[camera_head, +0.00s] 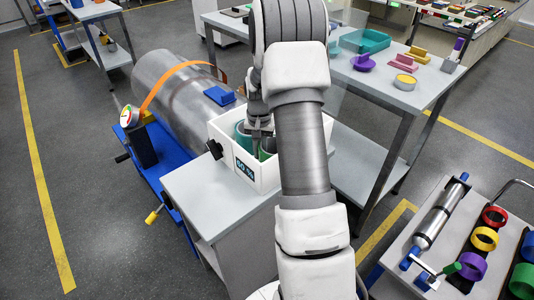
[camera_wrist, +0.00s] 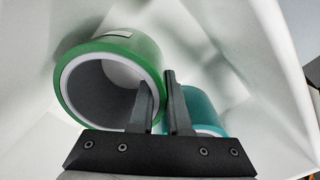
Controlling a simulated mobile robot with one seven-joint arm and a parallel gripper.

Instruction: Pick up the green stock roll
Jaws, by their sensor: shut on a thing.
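The green stock roll (camera_wrist: 88,55) lies in a white bin (camera_head: 226,128), its open end facing the wrist camera and a white label on its side. In the wrist view my gripper (camera_wrist: 159,80) is shut on the roll's wall, one finger inside the bore and the other outside. A teal roll (camera_wrist: 205,106) sits close beside the outer finger. In the head view my gripper (camera_head: 259,130) reaches down into the bin. There the green roll (camera_head: 267,148) is partly hidden by my gripper and arm. I cannot tell whether the roll is clear of the bin floor.
The bin stands on a grey cabinet top (camera_head: 205,195). A large metal cylinder (camera_head: 185,90) with an orange strap lies close behind on a blue stand. A table (camera_head: 405,95) with coloured parts is at right. A cart (camera_head: 440,260) with several coloured rings is at lower right.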

